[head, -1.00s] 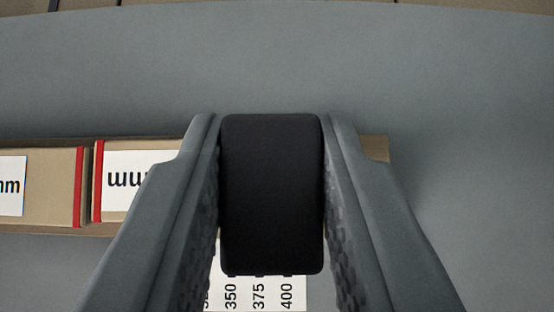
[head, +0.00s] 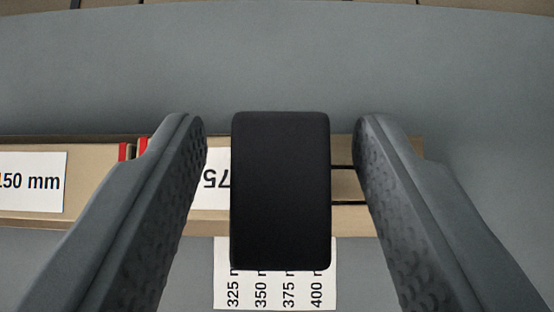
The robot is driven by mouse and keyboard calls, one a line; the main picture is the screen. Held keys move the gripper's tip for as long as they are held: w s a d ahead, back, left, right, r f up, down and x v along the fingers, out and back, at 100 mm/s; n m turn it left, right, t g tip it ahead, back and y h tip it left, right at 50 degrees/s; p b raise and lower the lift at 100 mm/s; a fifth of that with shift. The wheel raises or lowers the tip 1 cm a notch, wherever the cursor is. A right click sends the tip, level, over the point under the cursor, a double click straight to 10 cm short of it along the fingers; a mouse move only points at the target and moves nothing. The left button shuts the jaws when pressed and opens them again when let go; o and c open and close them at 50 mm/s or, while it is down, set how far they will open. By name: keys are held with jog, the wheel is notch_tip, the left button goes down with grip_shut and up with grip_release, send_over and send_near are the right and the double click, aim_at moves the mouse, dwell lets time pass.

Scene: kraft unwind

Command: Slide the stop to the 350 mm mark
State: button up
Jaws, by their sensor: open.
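The stop is a black block (head: 281,190) in the middle of the head view, standing across the tan rail (head: 400,205). My gripper (head: 280,135) is open around it, with a finger on each side and a visible gap at both sides. A white scale strip (head: 274,292) shows below the stop with the marks 325, 350, 375 and 400. In this view the stop's middle lies between the 350 and 375 labels, nearer 375. The stop hides the upper part of the strip, so its exact reading cannot be told.
A tan piece with a white "150 mm" label (head: 32,182) lies at the left. Another white label (head: 211,180), upside down and partly covered, shows between the left finger and the stop. Red stripes (head: 125,152) show behind the left finger. The grey table top (head: 480,110) is clear behind and right.

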jog(key=v, duration=1.7)
jog(key=shift+s+r, duration=0.1)
jog(key=shift+s, duration=0.1)
jog(key=s+d+f+t, duration=0.1)
jog(key=s+t, duration=0.3)
jog(key=s, duration=0.8)
jog(key=s+d+f+t, duration=0.1)
jog(key=s+d+t, duration=0.3)
jog(key=s, duration=0.9)
jog(key=shift+f, duration=0.15)
dwell(0.4)
